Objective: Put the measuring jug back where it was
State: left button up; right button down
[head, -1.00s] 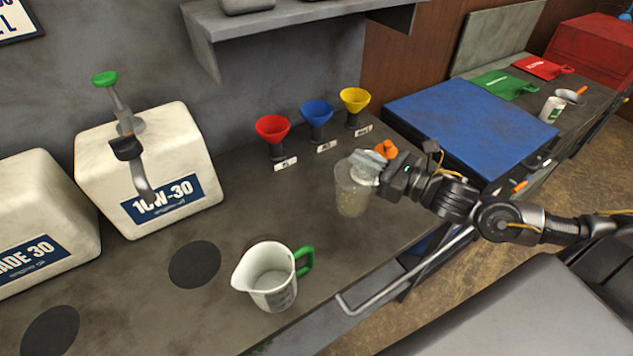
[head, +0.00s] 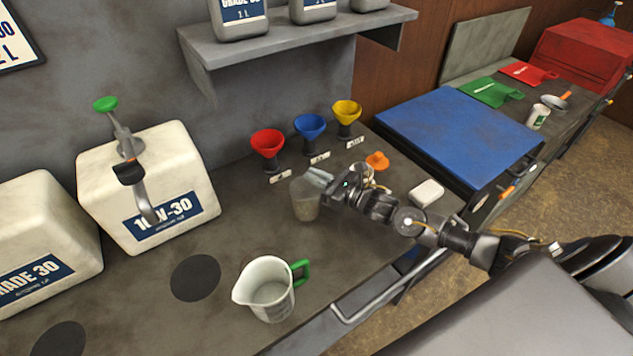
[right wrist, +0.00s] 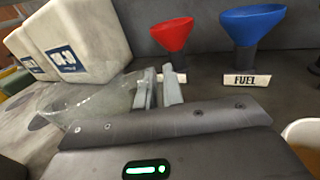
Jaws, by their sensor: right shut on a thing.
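My right gripper (head: 322,181) is shut on the upper edge of a clear, see-through jug (head: 305,203); I cannot tell whether it grips rim or handle. The clear jug is upright over the grey bench, behind the white jug; whether its base touches the bench is unclear. In the right wrist view the clear jug (right wrist: 95,98) shows left of the fingers (right wrist: 158,90). A white jug (head: 262,292) with measuring marks and a green handle (head: 301,271) stands upright at the bench's front, apart from the gripper. My left gripper is not in view.
Red (head: 267,143), blue (head: 310,127) and yellow (head: 346,112) funnels stand behind the clear jug. A 10W-30 container (head: 150,180) with a pump is at left. A dark round mat (head: 195,278) is bare. A white block (head: 427,193) and an orange-topped item (head: 377,160) lie near my arm.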

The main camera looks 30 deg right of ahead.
notch_tip(320, 180, down, 2)
jog(key=shift+f+p, duration=0.1)
jog(key=shift+p, duration=0.3)
jog(key=shift+f, duration=0.15)
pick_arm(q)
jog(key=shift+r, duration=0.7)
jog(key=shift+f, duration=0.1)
pick_arm(e)
jog(key=shift+f, duration=0.2)
jog(key=c, duration=1.5)
grip_release()
jog(key=shift+r, duration=0.1)
